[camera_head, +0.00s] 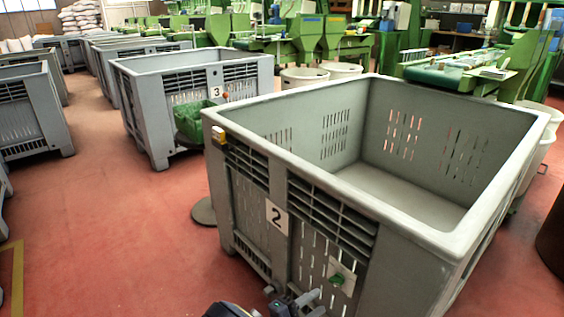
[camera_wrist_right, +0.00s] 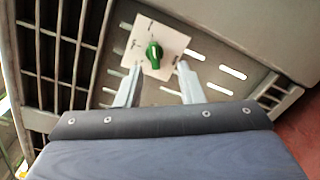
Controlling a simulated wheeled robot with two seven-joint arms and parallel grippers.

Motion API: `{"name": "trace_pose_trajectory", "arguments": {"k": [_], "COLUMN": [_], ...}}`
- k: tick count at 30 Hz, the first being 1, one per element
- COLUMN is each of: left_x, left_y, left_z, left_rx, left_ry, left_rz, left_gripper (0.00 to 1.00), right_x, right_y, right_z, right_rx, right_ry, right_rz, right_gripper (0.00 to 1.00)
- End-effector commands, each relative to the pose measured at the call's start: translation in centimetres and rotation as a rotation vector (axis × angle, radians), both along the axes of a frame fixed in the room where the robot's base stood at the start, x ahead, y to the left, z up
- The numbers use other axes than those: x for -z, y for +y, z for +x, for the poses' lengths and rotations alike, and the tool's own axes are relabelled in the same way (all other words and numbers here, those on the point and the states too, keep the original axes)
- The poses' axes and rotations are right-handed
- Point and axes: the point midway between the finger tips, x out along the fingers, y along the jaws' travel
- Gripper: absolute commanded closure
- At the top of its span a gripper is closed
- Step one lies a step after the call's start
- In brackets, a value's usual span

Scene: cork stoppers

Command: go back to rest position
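A large grey crate (camera_head: 410,232) with a number 2 label (camera_head: 277,216) stands close in front of me at the right. A white plate (camera_head: 341,278) with a green knob (camera_head: 336,279) is on its front wall; the knob also shows in the right wrist view (camera_wrist_right: 154,54). My right gripper (camera_head: 294,296) is at the bottom of the head view, in front of this wall and left of the knob. In the right wrist view the fingers (camera_wrist_right: 157,68) are apart with nothing between them, pointing towards the plate. My left gripper is not in view.
Another grey crate, labelled 3 (camera_head: 150,97), stands behind to the left, with a green bin (camera_head: 190,122) near it. More crates (camera_head: 33,110) line the left. Green machines (camera_head: 305,38) fill the back. Red floor (camera_head: 120,235) is clear at the left.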

Motion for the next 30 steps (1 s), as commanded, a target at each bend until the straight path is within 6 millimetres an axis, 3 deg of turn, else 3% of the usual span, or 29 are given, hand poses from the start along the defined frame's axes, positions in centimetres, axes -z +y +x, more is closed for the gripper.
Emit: {"name": "trace_pose_trajectory", "arguments": {"k": [5, 9, 12, 21, 30], "left_x": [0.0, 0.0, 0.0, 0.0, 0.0], "left_y": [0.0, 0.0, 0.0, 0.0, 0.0], "left_z": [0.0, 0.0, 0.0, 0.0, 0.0], "left_rx": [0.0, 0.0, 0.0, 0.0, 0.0], "left_ry": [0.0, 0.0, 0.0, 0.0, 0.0], "left_rz": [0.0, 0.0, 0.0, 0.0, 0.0], "left_gripper": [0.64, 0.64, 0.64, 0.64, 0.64], "right_x": [-1.0, -1.6, -2.3, -6.0, -10.6], "right_y": [-5.1, -8.8, -10.4, -12.3, -12.1], "right_z": [-2.3, -5.8, -8.4, -15.2, -19.6], "right_rx": [0.241, 0.456, 0.579, 0.781, 0.748], "right_ry": [0.115, 0.223, 0.278, 0.293, 0.084], "right_rz": [0.243, 0.521, 0.729, 1.362, 1.868], "right_gripper": [0.65, 0.65, 0.65, 0.65, 0.65]}}
